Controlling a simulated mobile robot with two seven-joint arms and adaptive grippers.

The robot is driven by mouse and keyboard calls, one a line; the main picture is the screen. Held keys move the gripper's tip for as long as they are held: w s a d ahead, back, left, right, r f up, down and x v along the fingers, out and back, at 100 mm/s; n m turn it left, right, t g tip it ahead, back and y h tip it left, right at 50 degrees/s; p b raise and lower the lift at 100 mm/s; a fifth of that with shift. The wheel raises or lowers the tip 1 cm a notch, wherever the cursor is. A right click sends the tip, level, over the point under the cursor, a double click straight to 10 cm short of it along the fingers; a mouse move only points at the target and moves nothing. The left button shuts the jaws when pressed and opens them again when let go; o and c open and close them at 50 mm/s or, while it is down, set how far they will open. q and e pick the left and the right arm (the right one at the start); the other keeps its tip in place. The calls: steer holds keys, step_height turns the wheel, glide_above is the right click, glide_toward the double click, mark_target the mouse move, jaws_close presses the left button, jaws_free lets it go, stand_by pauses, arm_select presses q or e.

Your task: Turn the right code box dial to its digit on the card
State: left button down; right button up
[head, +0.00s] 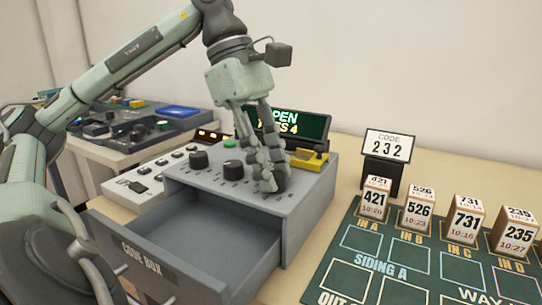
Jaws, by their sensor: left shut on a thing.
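The grey code box (307,205) stands on the table with its front drawer (160,262) pulled out; the drawer looks empty. On its top are a left dial (199,160), a middle dial (233,169) and a right dial (280,183), all dark. My left gripper (270,184) points down and is shut on the right dial. Its fingers hide most of that dial, so its pointer cannot be read. The white code card (389,146) stands behind to the right and reads 232. My right gripper is not in view.
A green-lettered display (290,124), partly hidden by my fingers, shows "OPEN". A yellow device (310,160) sits behind the box. Several numbered blocks (418,213) stand on the green siding board (390,250) at right. A switch panel (150,182) lies at left.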

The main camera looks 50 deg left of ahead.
arm_select(q)
steer(key=shift+m, duration=0.3)
steer(key=shift+d+r+p, duration=0.15)
steer(key=shift+p, duration=0.15)
steer(key=shift+m+g+p, duration=0.4)
steer(key=shift+m+p, duration=0.05)
steer(key=shift+m, duration=0.25)
steer(key=shift+w+m+g, duration=0.15)
steer(key=shift+m+g, duration=0.15)
steer(key=shift+m, duration=0.8)
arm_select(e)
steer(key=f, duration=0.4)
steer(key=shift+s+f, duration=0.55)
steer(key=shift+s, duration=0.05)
